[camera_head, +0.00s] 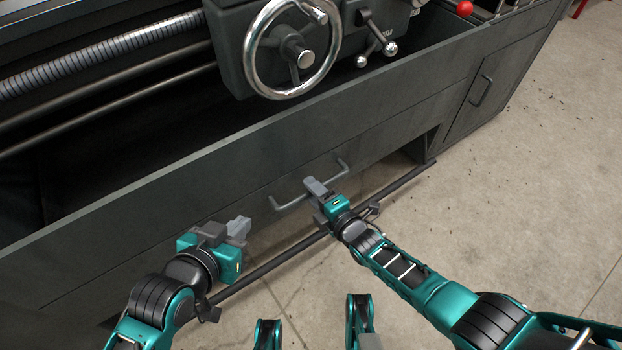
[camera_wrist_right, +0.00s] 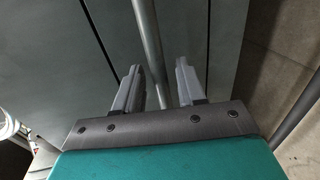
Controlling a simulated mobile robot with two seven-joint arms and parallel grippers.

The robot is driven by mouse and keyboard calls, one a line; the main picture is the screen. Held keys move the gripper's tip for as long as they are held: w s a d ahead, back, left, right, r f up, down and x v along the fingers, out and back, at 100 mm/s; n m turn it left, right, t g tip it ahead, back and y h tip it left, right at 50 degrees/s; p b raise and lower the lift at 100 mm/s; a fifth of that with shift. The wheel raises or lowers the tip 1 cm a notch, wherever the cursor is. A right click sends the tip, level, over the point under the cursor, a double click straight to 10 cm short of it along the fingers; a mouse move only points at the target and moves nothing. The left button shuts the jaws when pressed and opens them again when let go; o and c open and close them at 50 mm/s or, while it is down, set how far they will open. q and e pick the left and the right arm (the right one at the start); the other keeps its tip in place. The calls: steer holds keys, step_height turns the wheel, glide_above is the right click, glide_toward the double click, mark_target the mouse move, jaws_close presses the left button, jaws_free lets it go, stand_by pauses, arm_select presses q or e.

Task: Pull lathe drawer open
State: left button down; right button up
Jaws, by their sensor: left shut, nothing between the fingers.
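The lathe drawer is a long dark grey front panel (camera_head: 130,245), and it looks closed in the head view. Its bar handle (camera_head: 296,200) sticks out in the middle. My right gripper (camera_head: 318,188) is at the right part of the handle. In the right wrist view its two fingers (camera_wrist_right: 158,85) stand apart, with the handle bar (camera_wrist_right: 148,45) running between them; I cannot tell whether they touch it. My left gripper (camera_head: 239,230) is shut and empty, just left of the handle's left end and apart from it.
The lathe's handwheel (camera_head: 293,50) and levers (camera_head: 376,45) are above the drawer. A dark foot bar (camera_head: 400,185) runs low in front of the lathe. A cabinet door (camera_head: 485,90) is at the right. Concrete floor (camera_head: 530,180) lies open to the right.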

steer(key=shift+w+a+f, duration=0.15)
steer(key=shift+w+a, duration=0.15)
steer(key=shift+w, duration=0.1)
jaws_close()
stand_by(0.4)
